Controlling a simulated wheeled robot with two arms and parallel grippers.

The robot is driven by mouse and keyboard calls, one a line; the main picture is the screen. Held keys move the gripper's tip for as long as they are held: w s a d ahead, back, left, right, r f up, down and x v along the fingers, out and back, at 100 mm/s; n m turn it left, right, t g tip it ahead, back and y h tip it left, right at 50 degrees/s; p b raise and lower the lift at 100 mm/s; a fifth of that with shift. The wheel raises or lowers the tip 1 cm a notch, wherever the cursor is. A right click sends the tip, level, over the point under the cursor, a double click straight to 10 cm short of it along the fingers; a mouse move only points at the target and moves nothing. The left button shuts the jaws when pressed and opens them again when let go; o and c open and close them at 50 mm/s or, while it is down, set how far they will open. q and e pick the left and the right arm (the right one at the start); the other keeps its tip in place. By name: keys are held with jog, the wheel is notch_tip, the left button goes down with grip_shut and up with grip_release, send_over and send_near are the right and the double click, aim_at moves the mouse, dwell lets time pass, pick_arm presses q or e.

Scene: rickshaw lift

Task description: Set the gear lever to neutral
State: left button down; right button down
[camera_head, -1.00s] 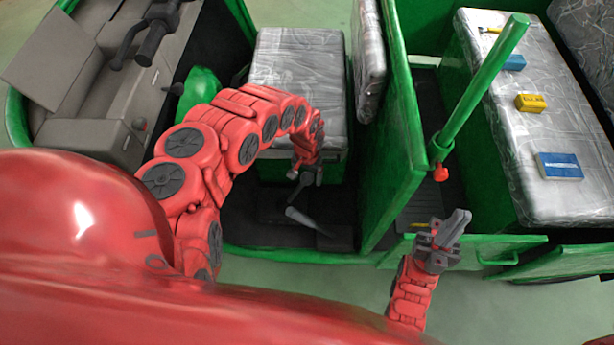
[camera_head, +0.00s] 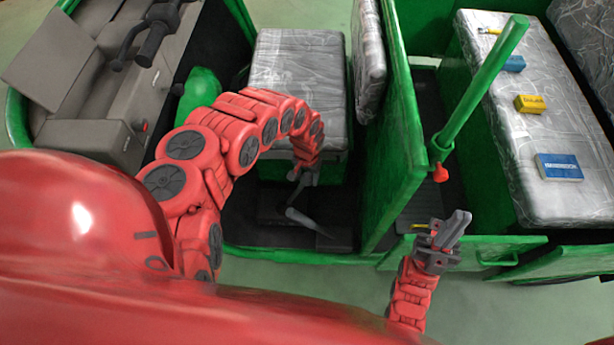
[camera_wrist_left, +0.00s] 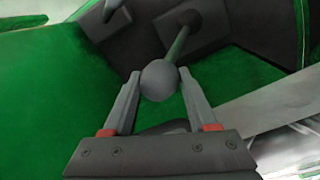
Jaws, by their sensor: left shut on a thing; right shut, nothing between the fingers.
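The gear lever shows in the left wrist view as a round grey knob (camera_wrist_left: 159,80) on a thin rod that runs up and right to a dark plate. My left gripper (camera_wrist_left: 160,92) has its two fingertips on either side of this knob and is shut on it. In the head view my left gripper (camera_head: 297,190) reaches down in front of the wrapped driver's seat; its fingers are small and dark there, and the knob is hard to make out. My right gripper (camera_head: 455,228) is shut and empty, outside the vehicle's green side.
A grey lever (camera_head: 305,219) stands close below my left gripper. The wrapped front seat (camera_head: 298,75), a green partition (camera_head: 398,160) and a green post (camera_head: 480,90) stand around. The rear bench (camera_head: 545,130) carries blue and yellow boxes. Floor outside is clear.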

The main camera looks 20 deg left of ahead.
pick_arm(q)
jog(key=shift+a, duration=0.1)
jog(key=s+a+h+p, duration=0.1)
jog(key=a+h+p, duration=0.1)
jog(key=a, duration=0.3)
jog(key=s+a+r+t+h+p, duration=0.1)
jog(key=s+a+p, duration=0.1)
jog(key=a+p, duration=0.3)
jog(key=shift+r+h, duration=0.3)
jog(key=shift+h, duration=0.1)
jog(key=shift+d, duration=0.1)
jog(key=shift+c, duration=1)
grip_release()
jog(key=shift+p, duration=0.3)
jog(key=shift+w, duration=0.1)
